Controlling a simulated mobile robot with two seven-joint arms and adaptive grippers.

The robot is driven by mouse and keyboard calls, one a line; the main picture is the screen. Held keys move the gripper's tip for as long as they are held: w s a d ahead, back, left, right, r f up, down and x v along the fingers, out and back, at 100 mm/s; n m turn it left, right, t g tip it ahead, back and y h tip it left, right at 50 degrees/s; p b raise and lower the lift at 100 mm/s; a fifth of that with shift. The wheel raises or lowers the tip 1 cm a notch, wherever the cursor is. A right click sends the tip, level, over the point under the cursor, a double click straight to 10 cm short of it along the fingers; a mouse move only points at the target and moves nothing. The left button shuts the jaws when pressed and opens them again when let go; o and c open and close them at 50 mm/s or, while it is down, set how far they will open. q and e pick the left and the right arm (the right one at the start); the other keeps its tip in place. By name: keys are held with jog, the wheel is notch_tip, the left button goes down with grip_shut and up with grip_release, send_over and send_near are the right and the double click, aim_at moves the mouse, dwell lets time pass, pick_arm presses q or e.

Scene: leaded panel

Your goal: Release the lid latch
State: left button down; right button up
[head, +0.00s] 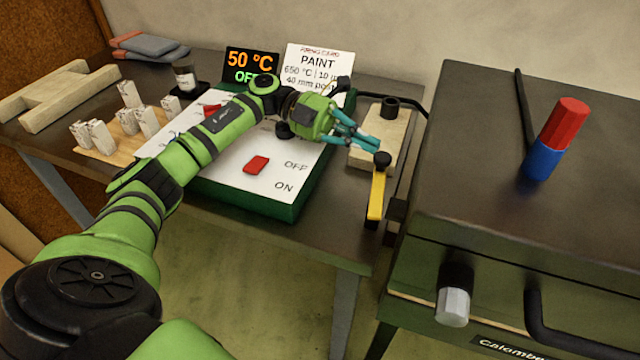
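A dark kiln (480,150) with a closed lid fills the right side. A yellow lever (376,197) with a black ball knob (382,159) stands near its left side. A silver-tipped knob (453,305) and a black bar handle (545,322) are on the kiln's front. I cannot tell for certain which part is the lid latch. My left gripper (366,140) has teal fingers pointing right, just above and left of the black knob in the picture. Whether they touch it, and how far they are apart, is unclear. My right gripper is not in view.
A green-edged switch panel (260,208) with red switches lies under my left arm. Behind are a temperature display (250,64), a paint card (318,62) and a pale block (384,128). A red and blue cylinder (556,140) stands on the kiln. Several white pieces stand at left.

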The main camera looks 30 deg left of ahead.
pick_arm(q)
jog(key=shift+w+d, duration=0.2)
jog(key=shift+w, duration=0.05)
jog(key=shift+a, duration=0.1)
dwell(0.5)
jog(key=a, duration=0.4)
jog(key=a+r, duration=0.1)
jog(key=a, duration=0.6)
jog(key=shift+s+a+r, duration=0.25)
jog(key=shift+s+a, duration=0.05)
jog(key=shift+a, duration=0.05)
